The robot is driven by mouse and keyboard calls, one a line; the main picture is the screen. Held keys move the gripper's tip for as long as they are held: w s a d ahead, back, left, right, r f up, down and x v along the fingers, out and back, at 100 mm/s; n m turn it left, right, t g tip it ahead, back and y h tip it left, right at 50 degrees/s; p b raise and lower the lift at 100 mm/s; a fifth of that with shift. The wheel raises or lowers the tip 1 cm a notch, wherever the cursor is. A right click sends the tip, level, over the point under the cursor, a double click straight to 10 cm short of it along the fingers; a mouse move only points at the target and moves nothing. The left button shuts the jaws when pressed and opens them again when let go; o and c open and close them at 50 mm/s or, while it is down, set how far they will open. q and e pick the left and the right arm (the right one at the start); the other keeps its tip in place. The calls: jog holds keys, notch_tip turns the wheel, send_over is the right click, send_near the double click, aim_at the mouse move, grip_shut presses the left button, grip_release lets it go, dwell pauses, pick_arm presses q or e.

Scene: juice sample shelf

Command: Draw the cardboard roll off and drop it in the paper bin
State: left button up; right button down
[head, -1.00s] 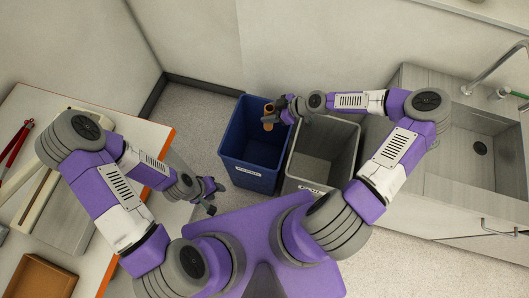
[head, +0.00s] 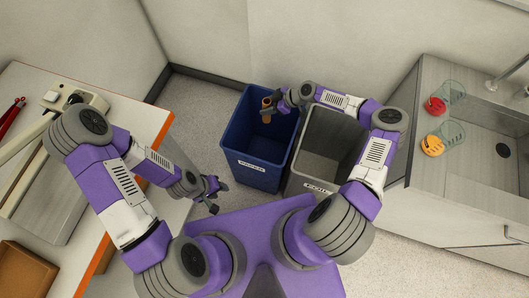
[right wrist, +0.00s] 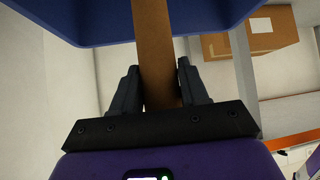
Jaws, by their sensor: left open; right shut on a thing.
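The brown cardboard roll (head: 266,112) is in my right gripper (head: 276,102), over the far part of the blue bin (head: 240,170) marked as paper. In the right wrist view the roll (right wrist: 154,55) stands between the two dark fingers (right wrist: 159,88), which are shut on it. The blue bin's wall (right wrist: 90,25) fills the top of that view. The roll's far end is out of that view. My left gripper (head: 214,194) is open and empty, to the left of the blue bin.
A grey bin (head: 303,178) stands right beside the blue one. The counter with a sink (head: 503,150) at the right holds clear cups with red (head: 435,105) and orange (head: 432,145) parts. A table with an orange edge (head: 160,135) is at the left.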

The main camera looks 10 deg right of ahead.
jog(key=shift+f, duration=0.65)
jog(key=shift+c, duration=2.4)
grip_release()
jog(key=v, duration=0.7)
jog(key=shift+d+r+p, duration=0.2)
jog(key=shift+d+p, duration=0.05)
jog(key=shift+p, duration=0.2)
jog(key=shift+a, duration=0.1)
